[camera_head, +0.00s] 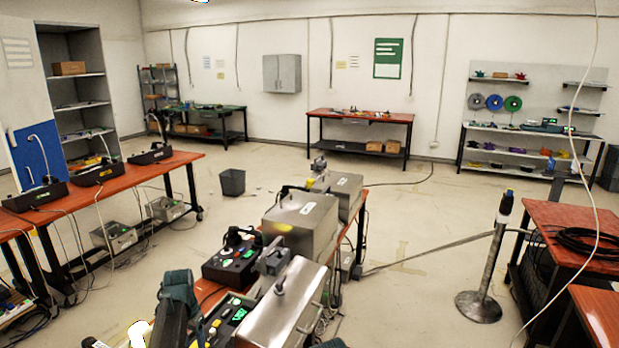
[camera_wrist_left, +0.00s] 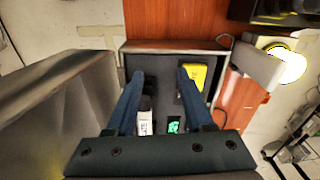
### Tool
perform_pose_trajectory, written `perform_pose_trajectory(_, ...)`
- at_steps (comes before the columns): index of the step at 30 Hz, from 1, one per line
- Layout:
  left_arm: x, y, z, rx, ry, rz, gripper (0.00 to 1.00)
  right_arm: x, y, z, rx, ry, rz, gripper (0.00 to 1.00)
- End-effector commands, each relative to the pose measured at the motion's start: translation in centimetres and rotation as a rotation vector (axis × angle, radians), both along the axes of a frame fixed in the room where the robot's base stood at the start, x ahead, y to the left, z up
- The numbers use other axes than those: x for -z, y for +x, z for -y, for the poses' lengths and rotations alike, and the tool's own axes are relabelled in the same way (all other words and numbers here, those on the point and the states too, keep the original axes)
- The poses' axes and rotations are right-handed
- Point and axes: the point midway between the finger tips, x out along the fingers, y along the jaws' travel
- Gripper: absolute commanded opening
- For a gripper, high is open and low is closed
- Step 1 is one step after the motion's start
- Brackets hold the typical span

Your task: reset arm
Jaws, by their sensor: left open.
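My left gripper (camera_wrist_left: 159,76) shows in the left wrist view, its two dark blue fingers spread apart with nothing held between the tips. Beyond the fingers is a dark grey surface with a metal edge, seen from above. A yellow item (camera_wrist_left: 197,73) lies beside the right finger, partly covered by it. A white labelled item (camera_wrist_left: 144,124) and a small green-lit display (camera_wrist_left: 174,127) show lower down between the fingers. Whether the fingers touch any of them I cannot tell. My right gripper is in neither view.
Metal boxes (camera_head: 300,223) and a black control box (camera_head: 232,262) stand on the near bench. A metal post (camera_head: 490,265) stands at right beside red-topped tables (camera_head: 565,218). Black devices (camera_head: 97,172) line the left bench. A bin (camera_head: 232,182) stands on the otherwise open middle floor.

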Motion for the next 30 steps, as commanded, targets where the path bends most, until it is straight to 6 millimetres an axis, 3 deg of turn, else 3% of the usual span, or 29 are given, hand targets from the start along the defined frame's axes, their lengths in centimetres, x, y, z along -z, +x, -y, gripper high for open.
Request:
perform_pose_trajectory(1,0.0,-1.5,1.6,-0.012,0.000,0.003,0.53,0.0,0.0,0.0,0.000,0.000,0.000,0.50)
perform_pose_trajectory(12,0.0,-10.6,11.2,-0.178,-0.007,0.034,0.53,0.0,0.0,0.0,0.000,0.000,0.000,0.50)
perform_pose_trajectory(19,-0.1,-17.0,15.9,-0.284,-0.017,0.053,0.53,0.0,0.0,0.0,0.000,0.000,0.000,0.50)
perform_pose_trajectory(22,0.0,-16.8,18.3,-0.210,0.004,0.029,0.53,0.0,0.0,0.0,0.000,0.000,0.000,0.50)
perform_pose_trajectory(30,0.0,-19.7,23.8,-0.042,0.066,-0.021,0.53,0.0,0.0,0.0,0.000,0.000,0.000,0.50)
